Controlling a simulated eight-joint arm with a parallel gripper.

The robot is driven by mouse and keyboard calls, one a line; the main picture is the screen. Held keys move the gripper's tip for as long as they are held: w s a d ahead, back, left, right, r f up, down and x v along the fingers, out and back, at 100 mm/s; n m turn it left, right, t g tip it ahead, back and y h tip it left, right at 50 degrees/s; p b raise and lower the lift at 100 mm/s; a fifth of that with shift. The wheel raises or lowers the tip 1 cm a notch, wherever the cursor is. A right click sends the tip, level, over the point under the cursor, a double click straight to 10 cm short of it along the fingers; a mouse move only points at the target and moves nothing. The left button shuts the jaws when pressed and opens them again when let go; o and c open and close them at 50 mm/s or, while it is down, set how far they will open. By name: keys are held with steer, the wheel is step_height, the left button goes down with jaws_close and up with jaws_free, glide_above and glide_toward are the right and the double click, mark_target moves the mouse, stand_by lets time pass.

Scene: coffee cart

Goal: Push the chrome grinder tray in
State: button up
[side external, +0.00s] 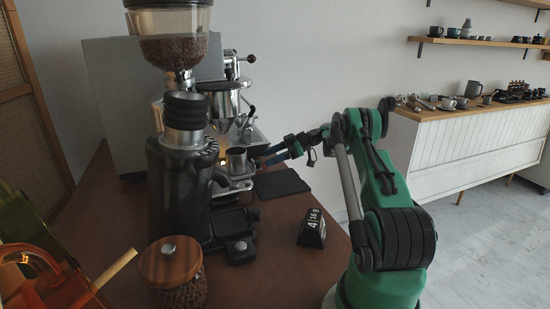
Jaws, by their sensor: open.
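The grinder (175,195) stands on the brown cart at the left, with a dark body and a hopper of beans on top. A dark, flat tray (232,222) sits at its base on the right side. It looks black here rather than chrome, and I cannot tell how far it sticks out. My gripper (268,155) is open, above and behind that tray, pointing left toward a small metal cup (238,161) at the espresso machine. I cannot tell whether the fingers touch anything. The grinder body hides part of the machine.
A black mat (281,183) lies below my gripper. A flip clock (312,228) stands on the right side of the cart. A bean jar with a wooden lid (172,272) and an orange translucent object (40,275) are in front. The cart's right edge is close to my arm.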

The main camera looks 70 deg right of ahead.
mark_target(259, 161)
steer(key=shift+x, duration=1.6)
jaws_close()
steer(key=shift+d, duration=0.1)
